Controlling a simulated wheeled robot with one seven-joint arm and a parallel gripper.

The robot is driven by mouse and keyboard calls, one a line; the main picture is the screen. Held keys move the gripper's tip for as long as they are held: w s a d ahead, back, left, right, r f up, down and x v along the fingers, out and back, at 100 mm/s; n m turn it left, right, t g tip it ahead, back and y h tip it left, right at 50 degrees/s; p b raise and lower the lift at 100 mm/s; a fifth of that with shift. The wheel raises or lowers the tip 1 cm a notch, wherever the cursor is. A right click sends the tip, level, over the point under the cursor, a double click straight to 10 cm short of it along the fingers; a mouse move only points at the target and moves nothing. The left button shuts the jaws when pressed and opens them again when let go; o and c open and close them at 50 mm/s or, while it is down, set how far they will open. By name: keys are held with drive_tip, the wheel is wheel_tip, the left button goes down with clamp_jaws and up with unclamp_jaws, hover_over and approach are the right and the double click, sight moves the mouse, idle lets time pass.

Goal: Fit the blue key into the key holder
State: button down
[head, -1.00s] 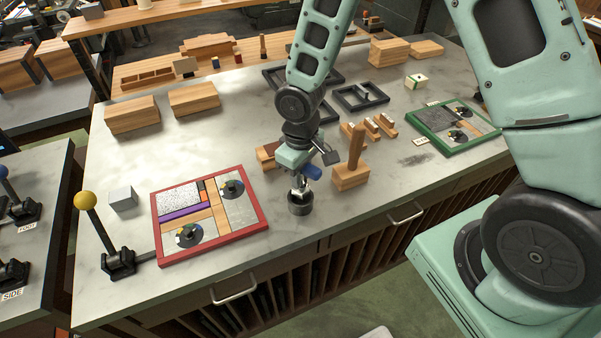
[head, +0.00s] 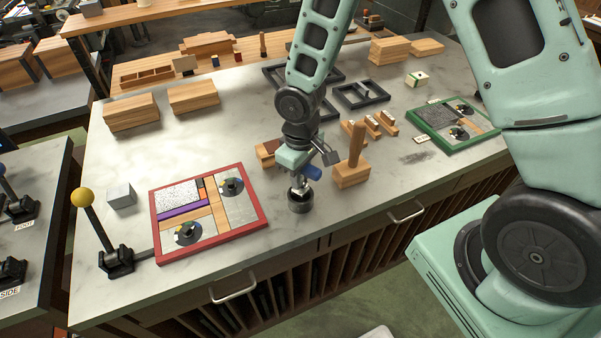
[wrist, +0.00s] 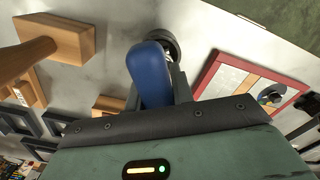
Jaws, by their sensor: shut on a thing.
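The blue key (wrist: 150,75) shows as a rounded blue body in the wrist view, and as a small blue patch in the head view (head: 313,173). My gripper (head: 298,186) is shut on it, pointing down near the bench's front edge. A dark round cylinder (head: 300,204), which looks like the key holder, stands directly below my gripper. In the wrist view its ring (wrist: 170,45) shows just beyond the blue body. The key's lower end is hidden, so I cannot tell whether it is inside the holder.
A red-framed board (head: 157,225) lies left of the cylinder. A wooden block with an upright handle (head: 352,172) stands close on the right. A green-framed board (head: 448,145) is farther right. A yellow-knobbed lever (head: 82,197) stands at the left edge. Bench top between them is clear.

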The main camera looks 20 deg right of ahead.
drive_tip(key=shift+f+b, duration=1.4)
drive_tip(key=shift+f, duration=0.3)
drive_tip(key=c, duration=1.1)
unclamp_jaws()
wheel_tip(320, 180, up, 18)
drive_tip(key=shift+f+b, duration=0.25)
drive_tip(key=shift+b, duration=0.3)
drive_tip(key=shift+n+y, duration=0.3)
drive_tip(key=shift+n, duration=0.6)
drive_tip(key=s+a, duration=0.2)
drive_tip(key=s, duration=0.4)
drive_tip(key=s+a+b, duration=0.1)
drive_tip(key=s+a, duration=0.1)
drive_tip(key=s, duration=0.5)
drive_tip(key=s+a+f+b, duration=0.1)
drive_tip(key=s+a, duration=0.1)
drive_tip(key=s, duration=0.5)
drive_tip(key=shift+a+f, duration=0.1)
drive_tip(key=shift+a, duration=0.05)
